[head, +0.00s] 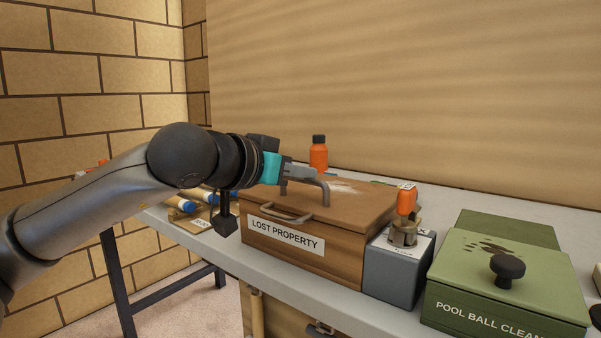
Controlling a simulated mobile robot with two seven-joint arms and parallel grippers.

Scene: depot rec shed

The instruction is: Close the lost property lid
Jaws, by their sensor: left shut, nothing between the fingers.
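The lost property box (284,239) is a brown wooden box with a white label on its front, standing on the grey table. Its lid (350,212) lies flat on top and looks down, with a whitish patch near its back. A handle (285,213) is at the lid's front edge. My left gripper (322,192) is shut and empty, over the lid behind the handle. Its fingers are at or just above the lid surface; I cannot tell whether they touch. My arm and gripper hide the lid's left back part. My right gripper is not in view.
A grey box (397,275) with an orange-topped item (405,206) stands right of the wooden box. A green pool ball cleaner box (510,290) with a black knob is farther right. An orange bottle (318,155) stands behind. Blue-ended rolls (184,205) lie left.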

